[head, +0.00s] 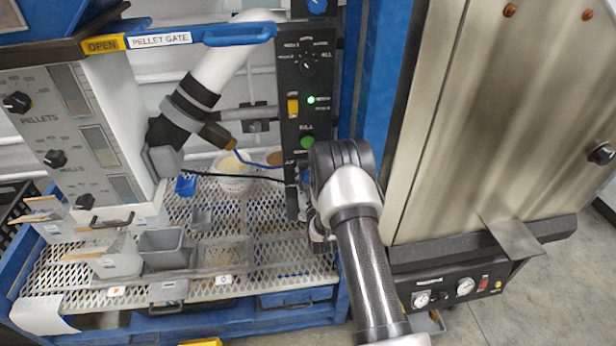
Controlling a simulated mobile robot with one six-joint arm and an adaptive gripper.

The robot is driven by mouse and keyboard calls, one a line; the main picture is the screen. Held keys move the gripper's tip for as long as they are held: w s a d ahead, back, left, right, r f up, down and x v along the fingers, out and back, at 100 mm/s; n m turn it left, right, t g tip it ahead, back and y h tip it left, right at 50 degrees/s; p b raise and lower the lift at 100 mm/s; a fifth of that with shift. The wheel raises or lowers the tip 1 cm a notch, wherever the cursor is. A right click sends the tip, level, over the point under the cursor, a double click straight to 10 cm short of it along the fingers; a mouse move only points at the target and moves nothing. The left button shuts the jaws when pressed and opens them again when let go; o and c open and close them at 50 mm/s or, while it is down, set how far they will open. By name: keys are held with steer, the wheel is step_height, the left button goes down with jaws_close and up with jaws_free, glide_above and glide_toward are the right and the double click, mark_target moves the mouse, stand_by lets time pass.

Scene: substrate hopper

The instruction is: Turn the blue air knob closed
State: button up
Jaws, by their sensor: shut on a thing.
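The black control panel (290,110) stands upright in the middle of the head view. Near its lower end a small bit of blue, which I take to be the blue air knob (306,177), shows beside a partly covered label. My gripper (309,196) is at this lower part of the panel, shut on the knob. My dark wrist and arm cover most of the knob and the fingertips, so the knob's pointer and angle are hidden.
Above are a green button (308,142), a yellow switch (293,106) and a black selector dial (308,65). Another blue knob (317,6) is at the top. A steel cabinet (480,120) stands close on the right. Grey bins (164,248) sit on the mesh shelf left.

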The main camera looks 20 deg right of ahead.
steer(key=shift+c, duration=0.6)
steer(key=shift+m, duration=0.3)
steer(key=m, duration=0.3)
steer(key=shift+m, duration=0.3)
steer(key=m, duration=0.4)
steer(key=shift+d+m, duration=0.1)
steer(key=shift+m, duration=0.2)
steer(key=m, duration=0.4)
steer(key=shift+f, duration=0.1)
steer(key=m, duration=0.5)
steer(key=shift+s, duration=0.1)
steer(key=o, duration=1.1)
